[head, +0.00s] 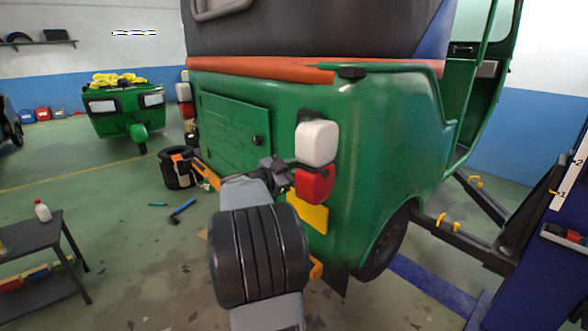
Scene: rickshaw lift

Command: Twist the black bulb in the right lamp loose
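The right lamp (316,143) is on the rear corner of the green rickshaw (370,150), with a white lens above a red lens (315,184). I cannot make out a black bulb in it; dark parts show above the white lens and between the two lenses. My gripper (282,176) is just left of the red lens, at the end of my grey and black arm. Its fingers are small and dark here, so I cannot tell whether they are open or touch the lamp.
A yellow plate (310,213) sits below the lamp. A lift post (555,220) with arms stands at right. A dark side table (35,238) with a white bottle (42,211) is at left. Another green vehicle (125,110) stands behind.

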